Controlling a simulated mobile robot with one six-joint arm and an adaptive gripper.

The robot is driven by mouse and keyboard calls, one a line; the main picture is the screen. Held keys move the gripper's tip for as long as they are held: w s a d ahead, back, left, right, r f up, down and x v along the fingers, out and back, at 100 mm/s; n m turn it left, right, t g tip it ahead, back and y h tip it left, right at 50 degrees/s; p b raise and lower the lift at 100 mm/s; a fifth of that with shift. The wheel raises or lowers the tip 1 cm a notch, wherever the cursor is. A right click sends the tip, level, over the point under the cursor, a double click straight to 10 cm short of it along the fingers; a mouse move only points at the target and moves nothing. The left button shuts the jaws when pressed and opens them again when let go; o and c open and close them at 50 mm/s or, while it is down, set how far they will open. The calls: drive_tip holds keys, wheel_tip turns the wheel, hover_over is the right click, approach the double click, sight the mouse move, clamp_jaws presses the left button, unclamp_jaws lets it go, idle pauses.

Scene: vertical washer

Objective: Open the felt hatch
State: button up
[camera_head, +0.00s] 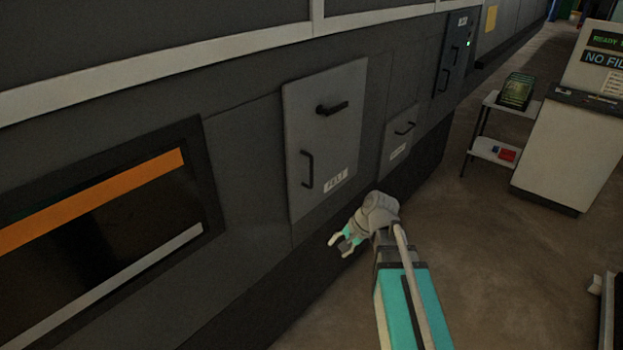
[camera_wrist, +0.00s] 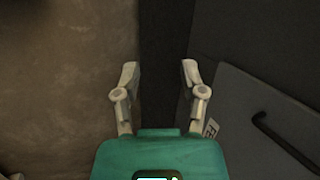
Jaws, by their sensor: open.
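The felt hatch (camera_head: 325,135) is a grey rectangular panel on the dark machine wall, and it looks closed. It has a black handle (camera_head: 333,108) near the top, a black bar handle (camera_head: 307,169) at its lower left, and a white label reading FELT (camera_head: 336,181). My gripper (camera_head: 340,243) is open and empty, below the hatch and apart from it. In the wrist view my gripper (camera_wrist: 158,75) has its fingers spread, with the wall to the right. Part of a grey panel (camera_wrist: 265,125) with a dark bar handle (camera_wrist: 285,142) and a label edge shows there.
A smaller panel with a handle (camera_head: 399,143) is right of the hatch. A dark window with an orange stripe (camera_head: 100,200) is at left. A small shelf cart (camera_head: 492,150) and a white console (camera_head: 565,150) stand at right. The floor (camera_head: 480,250) between is clear.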

drive_tip(key=w+r+m+t+y+b, duration=0.25)
drive_tip(key=w+m+y+b, duration=0.2)
drive_tip(key=w+m, duration=0.45)
drive_tip(key=m+t+y+b, duration=0.3)
drive_tip(key=m+t+y, duration=0.25)
drive_tip(key=m, duration=0.35)
approach(312, 185)
wheel_tip(312, 185, up, 5)
drive_tip(key=s+d, duration=0.2)
drive_tip(key=d, duration=0.1)
drive_tip(key=shift+w+f+h, duration=0.1)
drive_tip(key=shift+w+h, duration=0.1)
drive_tip(key=shift+h, duration=0.1)
drive_tip(key=shift+a, duration=0.15)
drive_tip(key=shift+x, duration=6.85)
drive_tip(key=shift+w, duration=0.1)
drive_tip(key=shift+c, duration=0.2)
clamp_jaws()
